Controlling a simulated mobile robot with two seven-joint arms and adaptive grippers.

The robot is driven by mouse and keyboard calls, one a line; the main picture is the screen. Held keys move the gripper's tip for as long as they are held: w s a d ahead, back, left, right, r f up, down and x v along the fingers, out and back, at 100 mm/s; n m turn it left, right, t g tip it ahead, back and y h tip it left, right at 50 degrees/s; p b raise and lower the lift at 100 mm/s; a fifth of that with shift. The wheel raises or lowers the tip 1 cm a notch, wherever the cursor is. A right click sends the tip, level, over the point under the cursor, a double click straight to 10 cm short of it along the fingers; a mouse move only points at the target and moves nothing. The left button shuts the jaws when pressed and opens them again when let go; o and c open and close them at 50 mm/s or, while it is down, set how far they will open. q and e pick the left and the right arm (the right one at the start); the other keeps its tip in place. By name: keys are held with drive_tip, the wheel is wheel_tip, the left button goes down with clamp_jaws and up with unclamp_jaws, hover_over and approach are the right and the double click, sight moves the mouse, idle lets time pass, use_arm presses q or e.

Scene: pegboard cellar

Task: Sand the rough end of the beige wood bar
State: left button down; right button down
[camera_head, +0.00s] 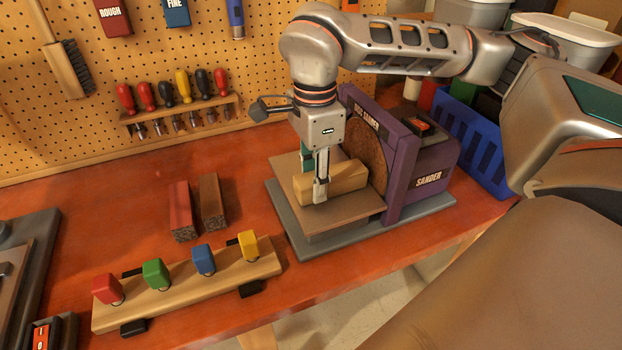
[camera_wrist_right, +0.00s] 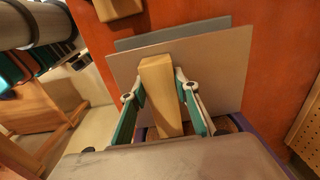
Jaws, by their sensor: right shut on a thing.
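My right gripper (camera_head: 319,182) points down over the sander's table (camera_head: 362,205) and is shut on the beige wood bar (camera_head: 347,178). The bar lies level, close above or on the table, with one end pointing at the brown sanding disc (camera_head: 366,150) of the purple sander (camera_head: 422,165). I cannot tell whether that end touches the disc. In the right wrist view the fingers of the right gripper (camera_wrist_right: 160,82) flank the beige bar (camera_wrist_right: 160,95). The sander's switch (camera_head: 424,126) is on its top; its state is unclear. My left gripper is out of view.
A red bar (camera_head: 180,208) and a dark brown bar (camera_head: 211,200) lie left of the sander. A wooden rack (camera_head: 190,290) with coloured knobs lies in front. A screwdriver rack (camera_head: 180,118) hangs on the pegboard. A blue crate (camera_head: 470,145) stands behind the sander at right.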

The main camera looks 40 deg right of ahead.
drive_tip(key=shift+s+d+p, duration=0.2)
drive_tip(key=shift+d+p, duration=0.1)
drive_tip(key=shift+d, duration=0.65)
drive_tip(key=shift+s+a+p, duration=0.1)
drive_tip(key=shift+s+p, duration=0.35)
drive_tip(key=shift+s, duration=0.2)
idle(0.6)
drive_tip(key=shift+w+p, duration=0.55)
drive_tip(key=shift+w, duration=0.15)
idle(0.5)
drive_tip(key=shift+w+a, duration=0.2)
drive_tip(key=shift+a, duration=0.7)
drive_tip(key=shift+w+a, duration=0.2)
drive_tip(key=shift+a, duration=0.7)
wheel_tip(320, 180, up, 5)
drive_tip(key=p, duration=0.3)
drive_tip(key=shift+f, duration=0.2)
wheel_tip(320, 180, up, 2)
drive_tip(key=shift+p, duration=0.3)
drive_tip(key=shift+r, duration=1.2)
